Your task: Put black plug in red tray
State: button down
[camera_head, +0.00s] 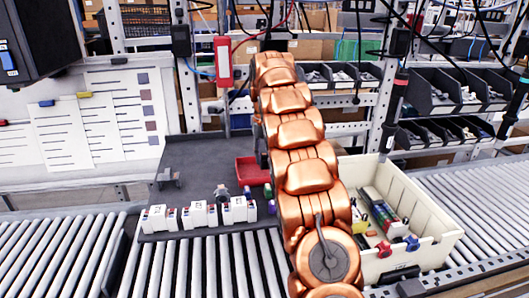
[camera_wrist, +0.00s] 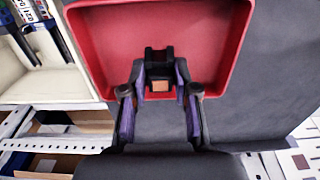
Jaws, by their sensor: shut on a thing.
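The red tray (camera_wrist: 222,93) fills the upper middle of the wrist view. In the head view the red tray (camera_head: 246,172) lies on the dark grey board, partly hidden by my arm. My gripper (camera_wrist: 159,84) has purple-padded fingers shut on the black plug (camera_wrist: 159,55), which has a small tan square face. The plug is over the tray, inside its outline near the wall closest to my gripper. I cannot tell whether it touches the tray floor. My arm hides the gripper and plug in the head view.
White terminal blocks (camera_head: 198,214) stand along the front of the board (camera_head: 200,160), with small coloured pieces (camera_head: 271,207) near the tray. A cream bin (camera_head: 437,229) with coloured parts stands right of my arm. Roller conveyors (camera_head: 60,255) run on both sides.

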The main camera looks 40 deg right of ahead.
jog(key=shift+f, duration=0.75)
jog(key=c, duration=0.8)
grip_release()
jog(key=shift+r, duration=0.1)
